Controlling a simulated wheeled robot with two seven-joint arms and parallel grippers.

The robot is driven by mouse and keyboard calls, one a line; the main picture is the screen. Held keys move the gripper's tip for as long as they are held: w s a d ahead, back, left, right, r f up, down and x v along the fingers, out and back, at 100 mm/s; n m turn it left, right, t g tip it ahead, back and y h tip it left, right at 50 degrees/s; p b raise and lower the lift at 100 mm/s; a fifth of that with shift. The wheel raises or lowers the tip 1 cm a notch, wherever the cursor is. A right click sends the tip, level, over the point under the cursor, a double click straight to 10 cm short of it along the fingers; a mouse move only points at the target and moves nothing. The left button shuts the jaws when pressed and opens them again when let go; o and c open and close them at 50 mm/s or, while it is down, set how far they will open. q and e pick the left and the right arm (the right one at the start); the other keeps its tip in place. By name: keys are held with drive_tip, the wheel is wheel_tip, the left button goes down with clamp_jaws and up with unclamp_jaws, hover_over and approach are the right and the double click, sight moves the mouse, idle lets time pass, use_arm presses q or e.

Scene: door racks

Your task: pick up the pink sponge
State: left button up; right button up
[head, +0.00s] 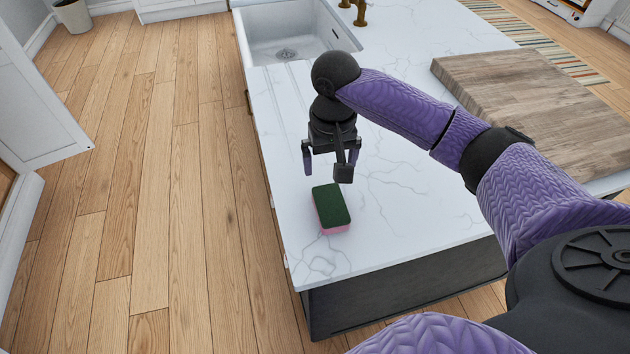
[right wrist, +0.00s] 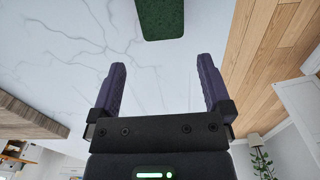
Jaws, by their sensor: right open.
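The pink sponge (head: 331,209) lies on the white marble counter, near its left edge and front corner. It has a dark green top layer and a pink lower layer. In the right wrist view its green top (right wrist: 161,18) shows at the upper edge, partly cut off and beyond the fingertips. My right gripper (head: 328,172) is open and empty, pointing down above the counter. In the head view it appears just above the sponge, apart from it. The right wrist view shows the open fingers (right wrist: 162,62) with nothing between them. My left gripper is not in view.
The marble counter (head: 400,200) is clear around the sponge. A white sink (head: 290,35) with a brass faucet (head: 361,12) is at the back. A wooden board (head: 545,110) lies to the right. Wooden floor (head: 160,200) lies left of the counter edge.

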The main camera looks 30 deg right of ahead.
sight(328, 195)
drive_tip(key=f+b, duration=0.1)
drive_tip(key=f, duration=0.2)
drive_tip(key=f+b, duration=0.1)
drive_tip(key=f, duration=0.2)
drive_tip(key=f+b, duration=0.1)
drive_tip(key=f, duration=0.3)
drive_tip(key=shift+s+a, duration=0.25)
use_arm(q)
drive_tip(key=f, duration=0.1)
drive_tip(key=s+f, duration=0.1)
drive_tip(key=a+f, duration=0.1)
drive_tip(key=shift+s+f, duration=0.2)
use_arm(e)
drive_tip(key=shift+r, duration=0.15)
